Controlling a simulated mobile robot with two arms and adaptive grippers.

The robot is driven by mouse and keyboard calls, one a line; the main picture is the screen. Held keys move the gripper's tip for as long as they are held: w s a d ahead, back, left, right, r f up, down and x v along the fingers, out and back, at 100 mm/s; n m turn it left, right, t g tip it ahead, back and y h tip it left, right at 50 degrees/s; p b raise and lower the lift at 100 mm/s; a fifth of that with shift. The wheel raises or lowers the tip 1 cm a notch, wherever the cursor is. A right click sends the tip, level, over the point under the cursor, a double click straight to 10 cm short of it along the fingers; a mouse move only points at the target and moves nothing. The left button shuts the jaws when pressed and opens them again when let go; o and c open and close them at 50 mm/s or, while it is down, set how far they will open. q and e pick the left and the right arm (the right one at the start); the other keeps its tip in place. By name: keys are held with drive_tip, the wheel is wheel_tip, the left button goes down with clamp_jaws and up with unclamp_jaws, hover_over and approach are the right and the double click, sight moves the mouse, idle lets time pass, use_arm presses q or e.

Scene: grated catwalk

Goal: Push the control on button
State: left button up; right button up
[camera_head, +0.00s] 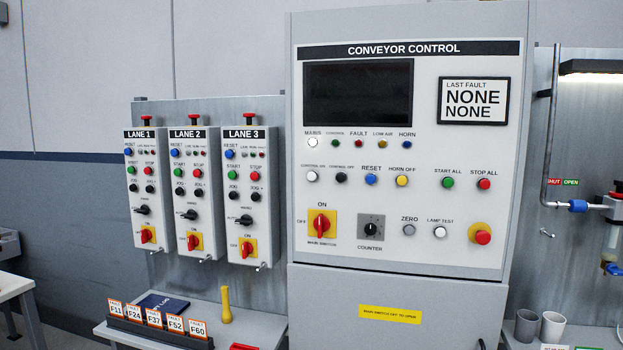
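The conveyor control cabinet (404,260) stands upright in the middle, facing me. The control on button (312,176) is a white round button at the left end of its button row, under the label "CONTROL ON". A black button (341,178), labelled "CONTROL OFF", sits just to its right. The main switch (322,225) is a red rotary handle on a yellow plate below, with its handle upright toward "ON". The "MAINS" lamp (312,142) above is bright white, and the green lamp (334,143) beside it looks dark. Neither of my grippers is in view.
Lane boxes (146,190) with buttons and switches hang left of the cabinet. Below them a shelf (262,329) holds fault tags (153,317), a dark blue book and a yellow cylinder (226,304). Cups (551,327) and piping stand at right. The cabinet's front is unobstructed.

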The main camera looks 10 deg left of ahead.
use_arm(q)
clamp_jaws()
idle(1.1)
